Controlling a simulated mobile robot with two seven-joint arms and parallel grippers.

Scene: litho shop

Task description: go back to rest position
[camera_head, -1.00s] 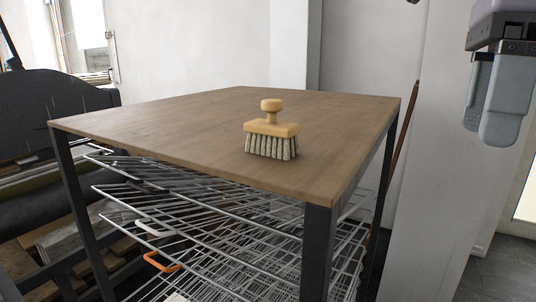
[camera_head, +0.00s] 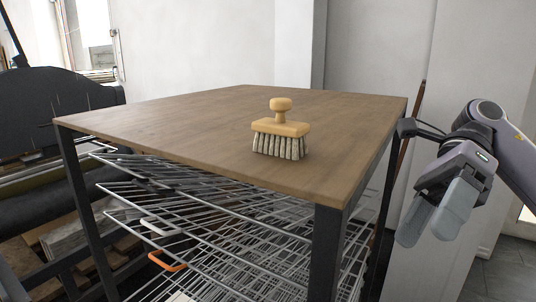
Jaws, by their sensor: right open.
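My right gripper (camera_head: 432,220) is at the right of the head view, pointing down and to the left. It is open and empty, beside the right edge of the table and apart from it. Its arm comes in from the right edge of the picture. My left gripper is out of view. A brush (camera_head: 281,130) with a wooden knob handle and pale bristles stands upright, bristles down, on the wooden tabletop (camera_head: 190,120). Nothing touches the brush apart from the tabletop.
Wire drying racks (camera_head: 215,235) fill the space under the tabletop, between dark metal legs (camera_head: 325,255). A dark machine (camera_head: 60,105) stands at the left. A brown pole (camera_head: 407,160) leans behind the table's right side. The tabletop around the brush is clear.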

